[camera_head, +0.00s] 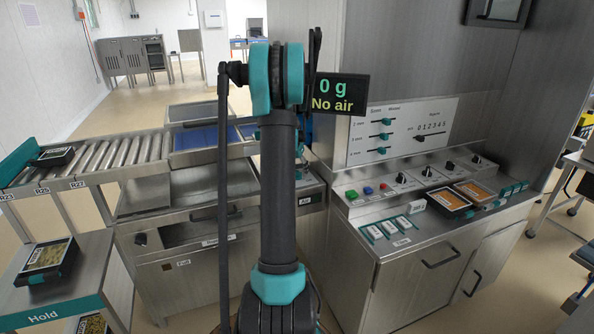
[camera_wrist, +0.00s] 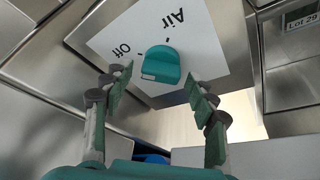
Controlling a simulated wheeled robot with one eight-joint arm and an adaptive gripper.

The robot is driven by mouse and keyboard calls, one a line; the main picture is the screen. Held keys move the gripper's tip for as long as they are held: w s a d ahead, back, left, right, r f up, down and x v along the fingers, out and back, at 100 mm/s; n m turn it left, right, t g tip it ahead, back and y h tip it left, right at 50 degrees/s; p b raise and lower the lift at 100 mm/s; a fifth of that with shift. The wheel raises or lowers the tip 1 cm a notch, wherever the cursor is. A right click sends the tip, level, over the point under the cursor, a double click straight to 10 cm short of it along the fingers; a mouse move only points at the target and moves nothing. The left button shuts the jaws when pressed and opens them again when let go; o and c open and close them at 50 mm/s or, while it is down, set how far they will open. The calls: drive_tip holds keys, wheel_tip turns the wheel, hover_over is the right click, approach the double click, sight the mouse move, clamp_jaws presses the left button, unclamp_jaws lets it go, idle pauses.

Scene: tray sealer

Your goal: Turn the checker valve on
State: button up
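The valve is a teal knob (camera_wrist: 160,64) on a white plate (camera_wrist: 212,68) marked "Air" and "Off" in the wrist view. The knob's white-marked end points to the picture's left, on the "Off" side. My gripper (camera_wrist: 157,79) is open, with one finger on each side below the knob. The fingers look apart from the knob; their exact distance is hard to tell. A display (camera_head: 338,94) in the head view reads "0 g" and "No air". In the head view my arm hides the gripper, and I cannot make out the valve.
A roller conveyor (camera_head: 110,160) runs along the left, beside a hold shelf (camera_head: 85,270) with a filled tray. A control counter (camera_head: 430,225) with buttons, dials and food trays stands at the right. Steel panels surround the valve plate in the wrist view.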

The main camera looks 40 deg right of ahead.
drive_tip(key=c, duration=1)
drive_tip(key=shift+o, duration=0.2)
drive_tip(key=m+g, duration=0.1)
drive_tip(key=m, duration=0.3)
drive_tip(key=shift+w+a+m+g+h, duration=0.1)
drive_tip(key=shift+w+m+g+h, duration=0.1)
drive_tip(key=shift+m+g+h, duration=0.2)
drive_tip(key=m+g, duration=0.1)
drive_tip(key=m, duration=0.3)
drive_tip(key=shift+w+m+g, duration=0.15)
drive_tip(key=shift+m+g, duration=0.15)
drive_tip(key=shift+g, duration=0.1)
drive_tip(key=m, duration=0.2)
drive_tip(key=m+g+y, duration=0.1)
drive_tip(key=m, duration=0.1)
drive_tip(key=shift+m+g, duration=0.3)
drive_tip(key=shift+w+m+g+y, duration=0.1)
drive_tip(key=shift+m+g+y, duration=0.45)
drive_tip(key=shift+m, duration=1.35)
drive_tip(key=shift+d, duration=0.2)
